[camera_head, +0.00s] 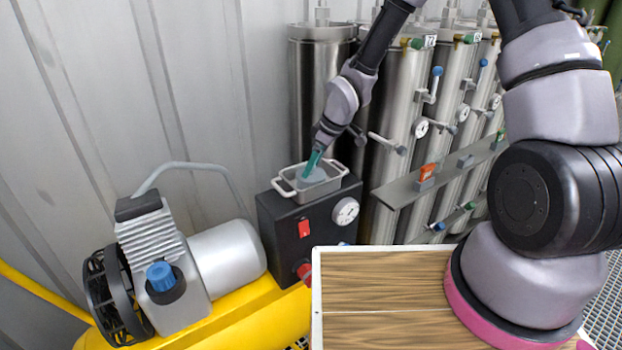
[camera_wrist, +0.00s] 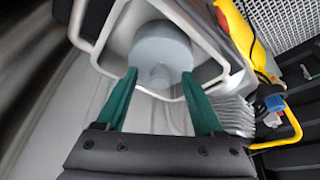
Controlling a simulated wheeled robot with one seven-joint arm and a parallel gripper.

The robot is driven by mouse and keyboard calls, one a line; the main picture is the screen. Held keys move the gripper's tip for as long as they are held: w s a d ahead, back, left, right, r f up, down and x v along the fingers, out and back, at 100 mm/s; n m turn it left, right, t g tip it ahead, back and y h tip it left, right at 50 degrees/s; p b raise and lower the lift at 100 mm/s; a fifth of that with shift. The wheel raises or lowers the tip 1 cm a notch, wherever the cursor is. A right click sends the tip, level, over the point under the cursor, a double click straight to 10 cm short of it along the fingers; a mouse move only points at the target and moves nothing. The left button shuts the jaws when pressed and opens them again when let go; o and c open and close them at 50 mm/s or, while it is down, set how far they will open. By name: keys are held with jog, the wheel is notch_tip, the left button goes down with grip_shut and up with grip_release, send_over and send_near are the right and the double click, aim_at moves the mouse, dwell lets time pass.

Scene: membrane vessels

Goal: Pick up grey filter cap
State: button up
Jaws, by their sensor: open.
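The grey filter cap (camera_wrist: 160,52) shows in the wrist view as a wide round disc with a narrower stub towards me. It lies in a light grey tray with handles (camera_head: 283,187); in the head view the cap (camera_head: 309,175) is partly hidden by my fingers. My gripper (camera_wrist: 160,80) has two green fingers, spread apart, with their tips on either side of the cap's stub. The wrist view shows gaps between the fingers and the stub. In the head view my gripper (camera_head: 311,165) reaches down into the tray from above.
The tray stands on a black box (camera_head: 280,225) with a gauge and red switch. A compressor motor (camera_head: 165,260) on a yellow tank is at the left. Steel vessels (camera_head: 405,110) with valves stand close behind and right. A wooden top (camera_head: 380,290) is in front.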

grip_shut()
jog(key=shift+r, duration=0.15)
